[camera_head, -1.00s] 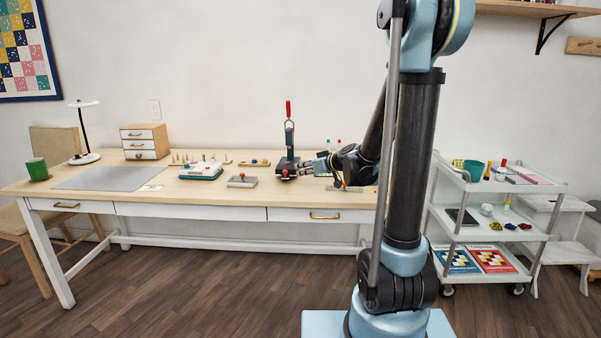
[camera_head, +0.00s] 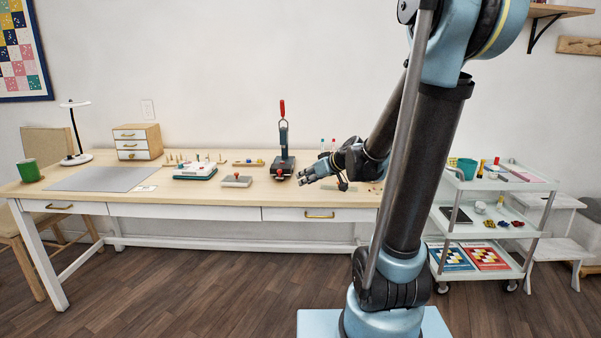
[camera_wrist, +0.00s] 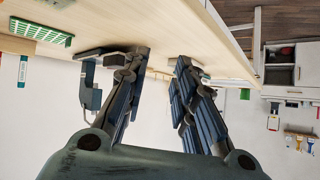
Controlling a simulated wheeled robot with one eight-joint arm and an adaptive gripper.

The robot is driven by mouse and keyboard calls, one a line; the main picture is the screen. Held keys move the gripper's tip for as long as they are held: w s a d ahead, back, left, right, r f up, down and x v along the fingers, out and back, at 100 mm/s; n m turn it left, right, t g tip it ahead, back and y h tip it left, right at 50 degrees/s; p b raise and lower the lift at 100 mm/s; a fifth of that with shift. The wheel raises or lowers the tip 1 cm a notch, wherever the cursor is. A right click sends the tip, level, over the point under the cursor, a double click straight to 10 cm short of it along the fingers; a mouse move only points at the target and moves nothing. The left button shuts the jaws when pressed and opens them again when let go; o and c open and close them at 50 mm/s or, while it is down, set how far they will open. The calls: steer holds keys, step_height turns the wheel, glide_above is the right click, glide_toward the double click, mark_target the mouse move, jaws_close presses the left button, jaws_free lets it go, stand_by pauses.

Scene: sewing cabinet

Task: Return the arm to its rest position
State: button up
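My gripper (camera_head: 304,178) is above the right half of the wooden table (camera_head: 240,199), in front of and a little right of the black press with a red handle (camera_head: 283,150). In the wrist view its two dark fingers (camera_wrist: 163,60) stand apart with a clear gap and nothing held between them. My arm is bent, reaching left from its column over the table. The wrist view is turned, with the tabletop (camera_wrist: 200,35) along its upper part.
A grey block with a knob (camera_head: 236,181), a white case (camera_head: 195,170) and a small drawer box (camera_head: 138,142) stand on the table. A white cart (camera_head: 455,231) with several items stands at the right.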

steer(key=s+d+f+m+g+h, duration=0.2)
steer(key=s+d, duration=0.3)
steer(key=s, duration=0.4)
steer(key=s+d+f+m+g+h, duration=0.2)
steer(key=s+d, duration=0.4)
steer(key=s, duration=0.4)
steer(key=s+d+f+m+g+h, duration=0.1)
steer(key=s+d+f+m+h, duration=0.2)
steer(key=s, duration=0.6)
step_height(320, 180, down, 2)
steer(key=shift+s+d+f+g+h, duration=0.15)
steer(key=shift+s+d+g+h, duration=0.25)
steer(key=shift+d, duration=0.85)
steer(key=shift+w, duration=0.15)
steer(key=shift+w+f, duration=0.2)
steer(key=shift+w, duration=0.15)
